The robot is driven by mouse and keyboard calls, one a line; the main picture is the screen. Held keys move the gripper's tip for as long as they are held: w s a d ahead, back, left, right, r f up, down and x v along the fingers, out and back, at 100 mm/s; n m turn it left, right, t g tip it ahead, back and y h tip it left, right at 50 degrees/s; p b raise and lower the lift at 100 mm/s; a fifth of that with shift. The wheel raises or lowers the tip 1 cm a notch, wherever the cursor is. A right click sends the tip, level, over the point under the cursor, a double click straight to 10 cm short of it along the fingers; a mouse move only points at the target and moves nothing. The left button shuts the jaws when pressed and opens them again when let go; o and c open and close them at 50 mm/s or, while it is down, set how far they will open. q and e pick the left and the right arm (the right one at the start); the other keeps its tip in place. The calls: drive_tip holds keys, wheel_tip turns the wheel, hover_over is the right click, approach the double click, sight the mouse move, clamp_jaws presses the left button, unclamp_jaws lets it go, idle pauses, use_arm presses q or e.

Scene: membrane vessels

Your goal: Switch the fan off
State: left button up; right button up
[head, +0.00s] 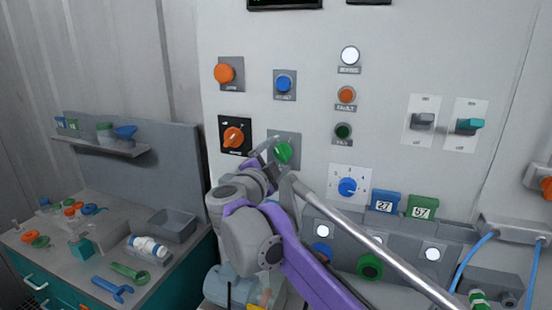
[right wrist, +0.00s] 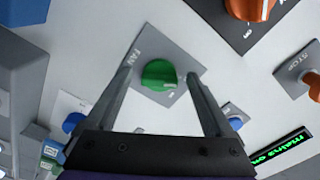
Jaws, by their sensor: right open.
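The fan switch is a green rotary knob (right wrist: 158,75) on a grey plate (right wrist: 180,99) marked FAN in the right wrist view. The knob (head: 283,153) also shows in the head view, partly behind my right gripper. My right gripper (head: 270,150) is open in front of the plate. In the right wrist view its two fingers (right wrist: 160,80) lie on either side of the knob, with gaps between them and it. I cannot tell how deep the fingertips reach. A small pale mark sits at the knob's edge. My left gripper is not in view.
An orange rotary knob (head: 233,136) on a black plate is close on the left. A blue button (head: 284,83) is above, and a blue dial (head: 347,187) is to the lower right. Indicator lamps (head: 347,95) and levers (head: 423,121) are further right. A cluttered bench (head: 180,262) stands left.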

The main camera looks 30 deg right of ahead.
drive_tip(key=b+v, duration=0.1)
drive_tip(key=v, duration=1)
